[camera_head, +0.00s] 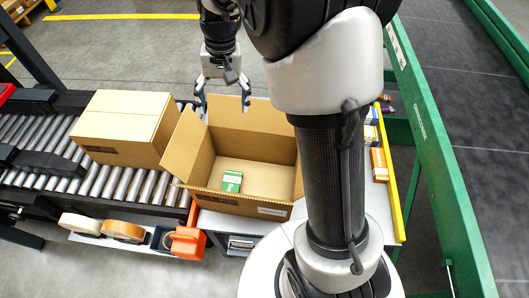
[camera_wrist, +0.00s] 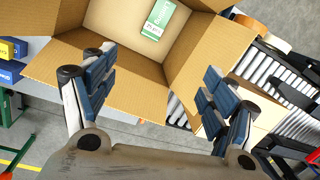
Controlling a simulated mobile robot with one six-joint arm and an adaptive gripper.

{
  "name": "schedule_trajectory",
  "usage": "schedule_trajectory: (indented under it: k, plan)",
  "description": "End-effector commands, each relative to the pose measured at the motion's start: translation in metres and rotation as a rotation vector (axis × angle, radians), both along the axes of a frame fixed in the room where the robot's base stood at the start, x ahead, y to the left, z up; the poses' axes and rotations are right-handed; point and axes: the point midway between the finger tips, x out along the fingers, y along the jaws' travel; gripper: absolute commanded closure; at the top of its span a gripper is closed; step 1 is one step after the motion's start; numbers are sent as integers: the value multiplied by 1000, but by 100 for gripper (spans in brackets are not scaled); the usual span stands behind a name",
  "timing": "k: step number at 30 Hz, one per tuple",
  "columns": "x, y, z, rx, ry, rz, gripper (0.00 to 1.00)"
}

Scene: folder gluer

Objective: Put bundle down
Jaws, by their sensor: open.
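A green and white bundle (camera_head: 232,181) lies inside the open cardboard box (camera_head: 262,150), on its floor towards the near left side. It also shows in the wrist view (camera_wrist: 158,19), against the box floor. My gripper (camera_head: 223,100) is open and empty at the box's far edge, above the rim and apart from the bundle. In the wrist view my gripper's fingers (camera_wrist: 155,88) are spread wide, with a box flap and grey floor between and beyond them.
A closed carton (camera_head: 120,125) stands on the roller conveyor (camera_head: 40,165) left of the open box. Tape rolls (camera_head: 122,230) and an orange tape dispenser (camera_head: 187,242) lie in front. Small coloured boxes (camera_head: 378,163) stand at right, beside a green machine frame (camera_head: 430,150).

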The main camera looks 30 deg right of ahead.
Motion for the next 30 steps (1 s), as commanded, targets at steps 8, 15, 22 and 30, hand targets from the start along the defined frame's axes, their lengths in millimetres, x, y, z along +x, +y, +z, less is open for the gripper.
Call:
schedule_trajectory:
  k: [8, 15, 22, 30]
  plan:
    - [-88, 9, 81, -57, -174, 133, 22]
    - [-170, 13, 106, -114, -314, 244, 22]
    - [-228, 13, 100, -163, -419, 326, 22]
    - [-246, 12, 93, -183, -456, 357, 22]
